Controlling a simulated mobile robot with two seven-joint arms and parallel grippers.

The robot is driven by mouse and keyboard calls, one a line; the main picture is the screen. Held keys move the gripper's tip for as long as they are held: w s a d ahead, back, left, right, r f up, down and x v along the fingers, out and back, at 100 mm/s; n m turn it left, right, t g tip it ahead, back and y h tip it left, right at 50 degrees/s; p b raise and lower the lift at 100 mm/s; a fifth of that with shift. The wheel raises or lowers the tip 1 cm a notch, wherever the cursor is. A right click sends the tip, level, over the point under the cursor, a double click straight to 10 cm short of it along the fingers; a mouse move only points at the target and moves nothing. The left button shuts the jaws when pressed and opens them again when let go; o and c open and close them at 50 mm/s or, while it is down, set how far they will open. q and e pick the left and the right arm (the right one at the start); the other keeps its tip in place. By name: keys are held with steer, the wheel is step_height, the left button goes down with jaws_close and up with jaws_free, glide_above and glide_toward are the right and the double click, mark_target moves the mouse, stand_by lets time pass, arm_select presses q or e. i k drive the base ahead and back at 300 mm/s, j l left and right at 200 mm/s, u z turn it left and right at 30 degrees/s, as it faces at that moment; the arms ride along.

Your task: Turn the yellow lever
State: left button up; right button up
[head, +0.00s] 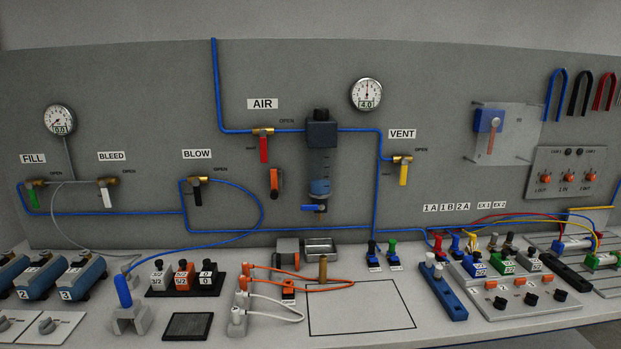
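The yellow lever (403,174) hangs straight down from a small brass valve (402,159) on the grey wall panel, right of centre. The VENT label (402,134) is above it, and a small OPEN mark is to the right of the valve. A blue tube running down the panel is just left of the valve. Nothing touches the lever. Neither of my grippers shows in the head view.
Other levers hang nearby: red under AIR (263,149), black under BLOW (196,195), white under BLEED (106,195), green under FILL (34,198). A clear plate (505,131) stands off the panel to the right. The bench below holds several blocks, fittings and hoses.

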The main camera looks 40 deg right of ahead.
mark_target(405, 161)
steer(key=k+l+z, duration=0.1)
steer(key=z, duration=1.45)
